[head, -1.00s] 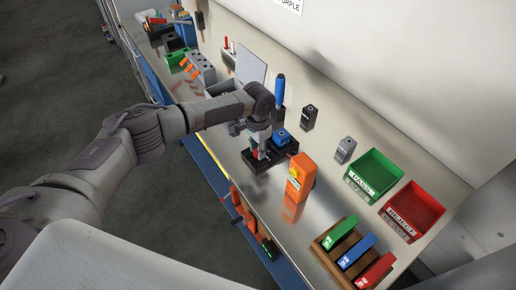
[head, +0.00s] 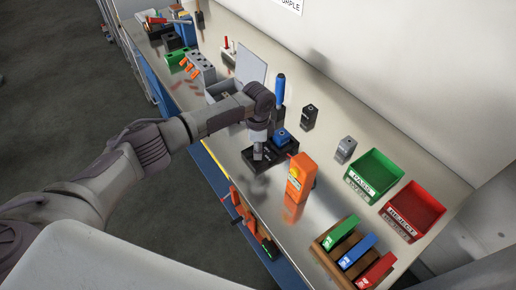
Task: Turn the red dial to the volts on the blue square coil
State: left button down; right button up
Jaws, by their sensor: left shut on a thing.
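The blue square coil (head: 283,136) sits on a black base (head: 281,158) in the middle of the bench in the head view. My left gripper (head: 258,154) reaches down onto the left part of this base, just left of the coil. It is shut on the red dial, which its fingers and wrist hide now. The dial's marks and any volts figure on the coil are too small to read. My right gripper is not in view.
An orange meter (head: 299,178) stands close to the right of the base. A blue-handled tool (head: 280,90) stands upright behind it. A green tray (head: 373,175) and a red tray (head: 413,210) lie to the right. Colored blocks sit in a wooden rack (head: 322,254) in front.

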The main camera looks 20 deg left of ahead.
pick_arm(q)
jog(key=shift+m, duration=0.3)
jog(key=c, duration=0.9)
grip_release()
jog(key=shift+o, duration=0.2)
notch_tip(320, 180, up, 12)
